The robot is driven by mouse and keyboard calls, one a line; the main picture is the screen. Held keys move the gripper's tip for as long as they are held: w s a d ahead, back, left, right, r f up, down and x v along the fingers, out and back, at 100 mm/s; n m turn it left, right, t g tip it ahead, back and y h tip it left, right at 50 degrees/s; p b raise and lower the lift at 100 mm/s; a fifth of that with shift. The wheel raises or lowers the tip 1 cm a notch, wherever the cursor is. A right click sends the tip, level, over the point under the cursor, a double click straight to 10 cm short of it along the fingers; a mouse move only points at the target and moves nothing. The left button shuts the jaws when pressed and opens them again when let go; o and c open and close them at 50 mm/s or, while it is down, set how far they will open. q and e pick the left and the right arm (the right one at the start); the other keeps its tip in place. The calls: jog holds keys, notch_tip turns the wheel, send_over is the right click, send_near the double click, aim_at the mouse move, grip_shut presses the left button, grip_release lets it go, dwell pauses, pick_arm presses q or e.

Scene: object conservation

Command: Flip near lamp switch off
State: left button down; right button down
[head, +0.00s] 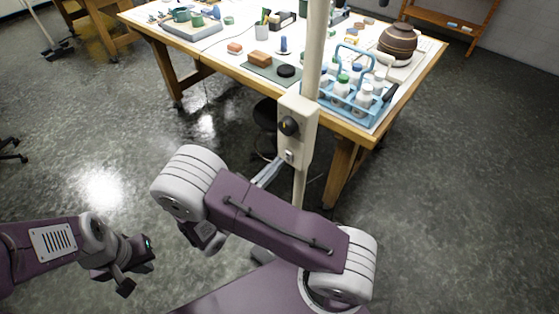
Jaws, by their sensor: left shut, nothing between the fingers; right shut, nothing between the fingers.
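A pale lamp post (316,50) stands upright at the table's front edge. A beige control box (297,135) is mounted on it. The box has a dark round knob (288,126) and, below it, a small metal toggle switch (289,156). The switch's exact position is too small to tell. My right gripper (277,165) is shut and empty, its tip just left of and slightly below the switch; whether they touch is unclear. My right arm's links hide part of its wrist. My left gripper (137,277) is shut and empty, low at the left, away from the lamp.
A wooden table (145,22) stands behind the post. It holds a blue bottle carrier (352,104), a striped brown pot (397,42), a grey tray (190,32) and small blocks. A dark stool (266,115) is partly hidden behind the box. The floor at left and right is open.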

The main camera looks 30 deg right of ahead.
jog(key=shift+x, duration=0.95)
